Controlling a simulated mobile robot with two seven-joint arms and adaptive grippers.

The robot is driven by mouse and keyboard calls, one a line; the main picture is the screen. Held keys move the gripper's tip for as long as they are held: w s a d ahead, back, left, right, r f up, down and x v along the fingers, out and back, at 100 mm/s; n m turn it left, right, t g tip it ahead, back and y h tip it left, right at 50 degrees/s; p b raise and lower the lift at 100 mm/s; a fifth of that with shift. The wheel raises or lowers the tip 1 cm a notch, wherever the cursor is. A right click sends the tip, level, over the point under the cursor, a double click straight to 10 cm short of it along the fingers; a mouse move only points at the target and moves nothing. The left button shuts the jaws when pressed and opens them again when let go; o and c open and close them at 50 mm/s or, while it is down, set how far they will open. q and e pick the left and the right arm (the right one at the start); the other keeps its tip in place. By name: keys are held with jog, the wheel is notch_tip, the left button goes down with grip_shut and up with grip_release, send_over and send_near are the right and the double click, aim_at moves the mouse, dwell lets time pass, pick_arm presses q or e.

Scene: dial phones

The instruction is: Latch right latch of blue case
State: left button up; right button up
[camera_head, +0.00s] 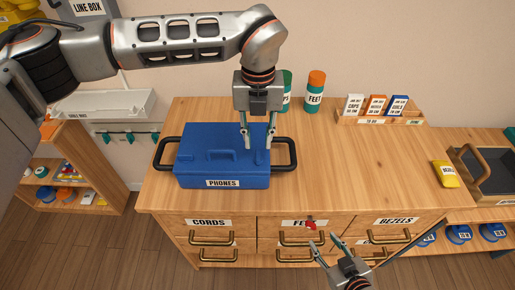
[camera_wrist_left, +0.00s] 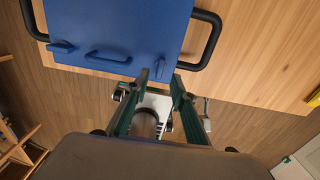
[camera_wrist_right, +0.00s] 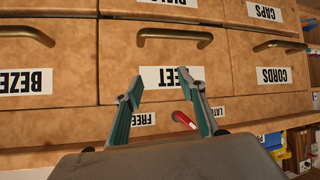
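The blue case (camera_head: 222,165), labelled PHONES, sits on the wooden cabinet top with its lid down. Its right latch (camera_head: 258,158) is a small blue tab on the case's right part, right of the blue lid handle. My left gripper (camera_head: 258,144) is open and points down over this latch. In the left wrist view the right latch (camera_wrist_left: 160,67) shows between and just beyond the two fingertips. I cannot tell whether they touch it. The left latch (camera_wrist_left: 61,47) also shows there. My right gripper (camera_head: 323,241) is open and empty in front of the drawers.
Black side handles (camera_head: 286,153) stick out from the case. Green and orange bottles (camera_head: 314,92) and a card rack (camera_head: 378,117) stand at the back. The cabinet top right of the case is clear. A red tag (camera_wrist_right: 184,120) hangs near my right gripper.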

aim_at(258, 154)
pick_arm(q)
jog(key=shift+f, duration=2.6)
grip_shut()
